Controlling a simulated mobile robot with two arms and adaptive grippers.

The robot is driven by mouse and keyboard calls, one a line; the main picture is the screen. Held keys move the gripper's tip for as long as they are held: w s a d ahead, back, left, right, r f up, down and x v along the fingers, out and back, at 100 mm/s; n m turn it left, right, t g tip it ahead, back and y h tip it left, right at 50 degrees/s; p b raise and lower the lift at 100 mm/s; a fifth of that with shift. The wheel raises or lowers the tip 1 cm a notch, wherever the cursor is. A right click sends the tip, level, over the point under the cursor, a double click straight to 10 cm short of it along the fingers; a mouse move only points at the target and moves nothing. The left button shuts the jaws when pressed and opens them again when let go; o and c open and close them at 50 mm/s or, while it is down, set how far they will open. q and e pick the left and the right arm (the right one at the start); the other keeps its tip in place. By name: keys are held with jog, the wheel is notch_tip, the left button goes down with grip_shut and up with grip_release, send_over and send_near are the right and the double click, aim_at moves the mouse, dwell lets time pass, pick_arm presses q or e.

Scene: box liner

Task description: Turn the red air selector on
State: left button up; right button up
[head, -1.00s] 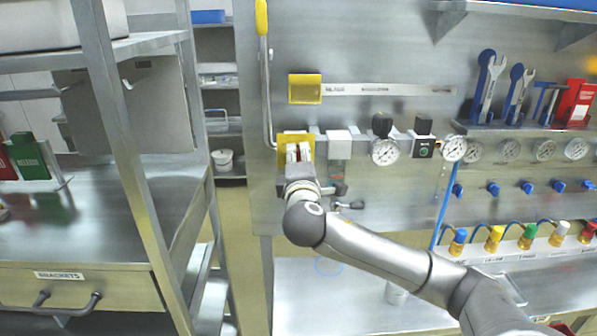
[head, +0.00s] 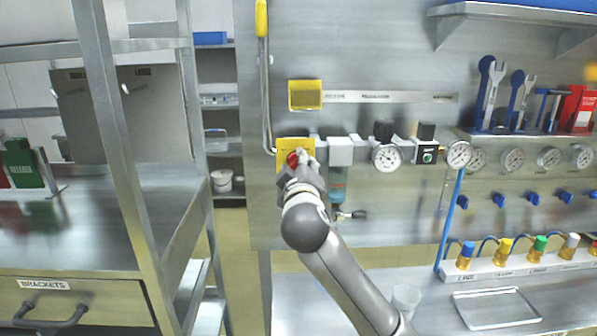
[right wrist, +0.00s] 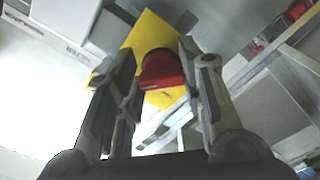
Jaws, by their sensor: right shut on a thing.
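The red air selector (head: 292,159) is a red knob on a yellow plate (head: 283,145), at the left end of the row of fittings on the metal wall panel. My right gripper (head: 303,161) is at the knob, coming from below and right. In the right wrist view, the red selector (right wrist: 162,70) sits between the fingertips of my right gripper (right wrist: 154,64), shut on it, with the yellow plate (right wrist: 148,32) behind. The gripper hides part of the plate and knob. My left gripper is not in view.
A tall yellow-tipped handle (head: 262,20) rises at left. The bench below holds a tray (head: 497,307) and a clear cup (head: 406,298).

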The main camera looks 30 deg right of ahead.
jog(key=shift+f+m, duration=0.1)
jog(key=shift+m, duration=0.3)
jog(key=o, duration=1)
jog(key=shift+o, duration=0.2)
jog(key=shift+s+a, duration=0.1)
jog(key=v, duration=1.1)
jog(key=shift+s+a, duration=0.15)
jog(key=shift+s, duration=0.2)
